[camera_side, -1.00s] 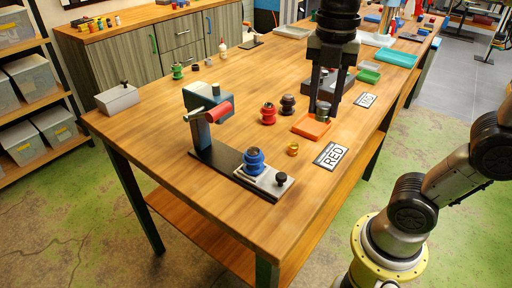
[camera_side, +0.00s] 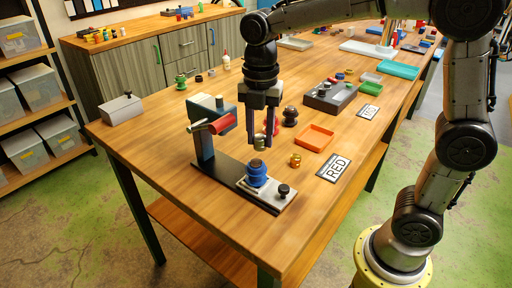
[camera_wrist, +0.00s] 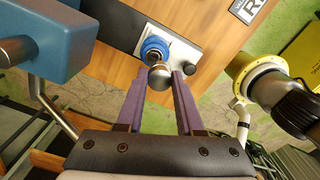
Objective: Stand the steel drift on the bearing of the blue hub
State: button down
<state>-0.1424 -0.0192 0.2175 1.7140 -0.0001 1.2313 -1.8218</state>
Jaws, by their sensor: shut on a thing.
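The steel drift (camera_side: 259,143) is a short grey metal cylinder. My gripper (camera_side: 261,145) is shut on it and holds it in the air, roughly upright. The blue hub (camera_side: 256,174) sits on the light plate of the black-based press, lower than the drift and apart from it. In the wrist view the drift (camera_wrist: 159,78) shows its rounded end between the fingertips of my gripper (camera_wrist: 159,75). It partly covers the blue hub (camera_wrist: 153,46) beyond it, so the hub's bearing is mostly hidden.
The press (camera_side: 205,143) with its red-gripped lever (camera_side: 221,124) stands just left of my gripper. A red hub (camera_side: 272,128) is partly behind it. An empty orange tray (camera_side: 315,138), a brass ring (camera_side: 295,160) and a RED label (camera_side: 334,168) lie to the right.

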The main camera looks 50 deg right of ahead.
aim_at(256, 148)
jog(key=shift+w+f, duration=0.4)
jog(key=shift+f, duration=0.8)
jog(key=shift+w+f, duration=0.15)
jog(key=shift+f, duration=0.75)
jog(key=c, duration=0.5)
grip_release()
jog(key=shift+f, duration=0.15)
jog(key=shift+c, duration=0.2)
